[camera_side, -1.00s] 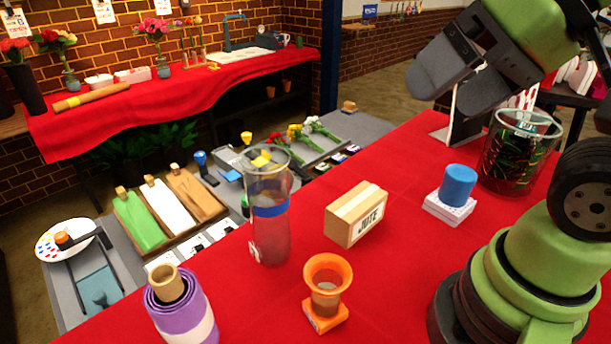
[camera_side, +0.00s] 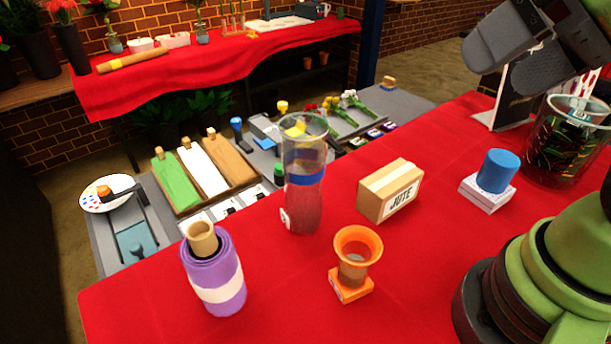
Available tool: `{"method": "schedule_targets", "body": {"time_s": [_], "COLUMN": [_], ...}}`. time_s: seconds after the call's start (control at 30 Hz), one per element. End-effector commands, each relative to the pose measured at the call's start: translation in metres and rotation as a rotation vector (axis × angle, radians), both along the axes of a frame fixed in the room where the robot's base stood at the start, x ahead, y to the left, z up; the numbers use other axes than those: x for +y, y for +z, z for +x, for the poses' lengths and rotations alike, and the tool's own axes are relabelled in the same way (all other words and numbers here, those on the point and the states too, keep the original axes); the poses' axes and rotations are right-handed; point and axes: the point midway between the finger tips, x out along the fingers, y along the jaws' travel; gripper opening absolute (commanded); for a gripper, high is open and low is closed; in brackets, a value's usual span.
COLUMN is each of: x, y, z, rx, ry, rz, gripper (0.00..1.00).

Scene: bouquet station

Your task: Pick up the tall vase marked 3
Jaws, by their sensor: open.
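My gripper (camera_side: 515,58) is at the upper right, raised above the table. Its two dark fingers are apart with nothing between them. It is well to the right of the tall vase and not touching it.
Right of the vase are a JUTE box (camera_side: 390,190), an orange vase (camera_side: 354,262), a blue cylinder on a white block (camera_side: 497,171) and a wide glass vase (camera_side: 568,145). A purple roll (camera_side: 214,275) stands to the left. Grey trays (camera_side: 178,250) lie behind.

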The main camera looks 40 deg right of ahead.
Motion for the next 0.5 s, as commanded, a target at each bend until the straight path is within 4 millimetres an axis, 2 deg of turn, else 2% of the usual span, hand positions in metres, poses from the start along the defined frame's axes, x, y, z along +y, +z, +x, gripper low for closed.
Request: {"method": "schedule_targets", "body": {"time_s": [0.33, 0.43, 0.5], "x": [0.001, 0.003, 0.006], "y": [0.002, 0.008, 0.015], "z": [0.002, 0.012, 0.026], "rx": [0.006, 0.040, 0.081], "ry": [0.008, 0.044, 0.089], "rz": [-0.003, -0.021, -0.045], "gripper": [0.99, 0.99, 0.99]}}
